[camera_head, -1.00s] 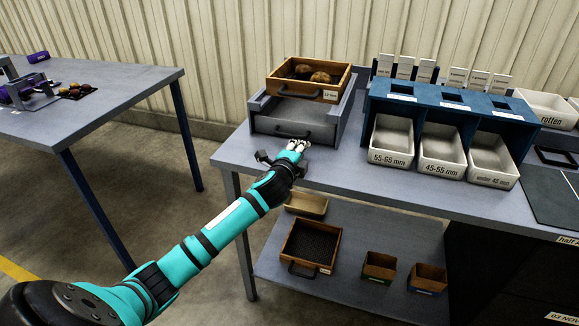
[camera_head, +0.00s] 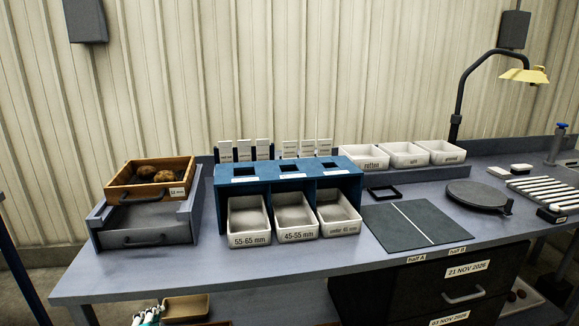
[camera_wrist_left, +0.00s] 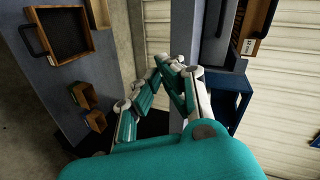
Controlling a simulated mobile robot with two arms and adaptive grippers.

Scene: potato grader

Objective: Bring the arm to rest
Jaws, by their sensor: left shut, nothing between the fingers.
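My left gripper (camera_head: 148,316) shows only in part at the bottom edge of the head view, in front of the bench's left end. In the left wrist view my left gripper (camera_wrist_left: 168,68) has its teal and white fingers drawn together, with nothing between them. It is clear of the bench and its shelf. My right gripper is not in any view.
The bench (camera_head: 250,267) carries a wooden tray (camera_head: 187,190) with potatoes on a grey drawer unit (camera_head: 187,228), a blue sorter (camera_head: 350,187), white bins and a dark mat (camera_head: 440,233). A lower-shelf wooden tray (camera_wrist_left: 90,18) is near the left gripper.

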